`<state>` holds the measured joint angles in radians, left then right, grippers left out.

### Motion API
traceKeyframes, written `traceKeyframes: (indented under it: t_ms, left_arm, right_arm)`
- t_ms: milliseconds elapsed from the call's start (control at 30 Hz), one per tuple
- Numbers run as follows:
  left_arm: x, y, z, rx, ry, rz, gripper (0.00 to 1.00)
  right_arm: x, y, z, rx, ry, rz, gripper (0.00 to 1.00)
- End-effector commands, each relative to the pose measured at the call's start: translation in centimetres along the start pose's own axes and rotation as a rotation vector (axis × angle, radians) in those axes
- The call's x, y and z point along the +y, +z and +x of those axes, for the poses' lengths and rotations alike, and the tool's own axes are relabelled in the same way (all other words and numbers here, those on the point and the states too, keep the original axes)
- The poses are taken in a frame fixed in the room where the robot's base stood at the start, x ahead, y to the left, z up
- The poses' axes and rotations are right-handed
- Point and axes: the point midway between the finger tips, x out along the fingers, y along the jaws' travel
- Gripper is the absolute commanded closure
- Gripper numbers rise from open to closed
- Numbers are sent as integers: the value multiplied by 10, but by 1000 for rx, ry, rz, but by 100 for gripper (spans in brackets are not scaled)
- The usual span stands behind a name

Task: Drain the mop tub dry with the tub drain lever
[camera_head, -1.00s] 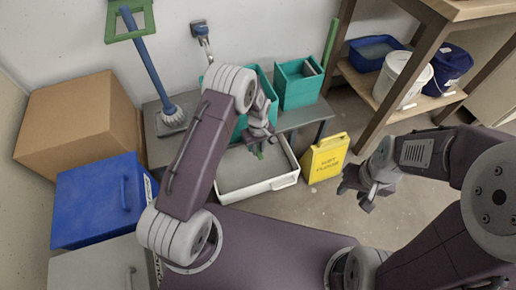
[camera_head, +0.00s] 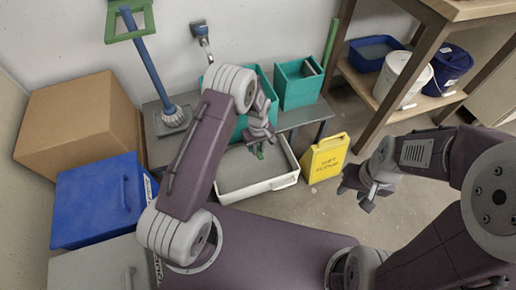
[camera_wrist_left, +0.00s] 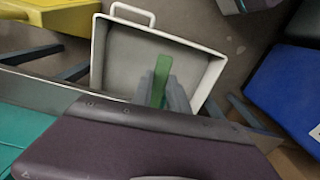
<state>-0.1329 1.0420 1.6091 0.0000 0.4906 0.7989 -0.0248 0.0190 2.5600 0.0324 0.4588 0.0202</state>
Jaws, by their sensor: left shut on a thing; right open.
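My left gripper (camera_head: 261,146) is shut on a short green lever (camera_wrist_left: 160,78), which shows between the fingers in the left wrist view. A teal tub (camera_head: 266,84) stands on the grey bench, largely hidden behind my left arm; its inside cannot be seen. A white basin (camera_head: 278,183) with a grey inside lies below the bench edge, under my left gripper; it also shows in the left wrist view (camera_wrist_left: 97,58). I cannot tell whether liquid is in it. My right gripper (camera_head: 366,196) is open and empty over the floor at the right.
A yellow sign (camera_head: 325,158) stands right of the basin. A teal box (camera_head: 298,88) is on the bench, a mop (camera_head: 150,62) at its left. A blue box (camera_head: 97,205) and cardboard box (camera_head: 75,122) stand left. A wooden shelf (camera_head: 385,112) holds buckets. Floor at right is clear.

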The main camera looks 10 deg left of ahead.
Motion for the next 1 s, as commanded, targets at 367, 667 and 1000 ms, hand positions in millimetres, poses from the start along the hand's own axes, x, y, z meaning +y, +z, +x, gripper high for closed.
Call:
traceKeyframes:
  t_ms: [367,667,1000]
  left_arm:
    - [2,0,-1,0,0,-28,100]
    - [12,-1,-3,0,0,-210,100]
    - [30,-8,-1,0,1,-531,100]
  right_arm:
    - [0,0,-3,0,0,0,58]
    - [0,-2,-17,0,0,0,58]
    - [-1,-3,-28,0,0,0,58]
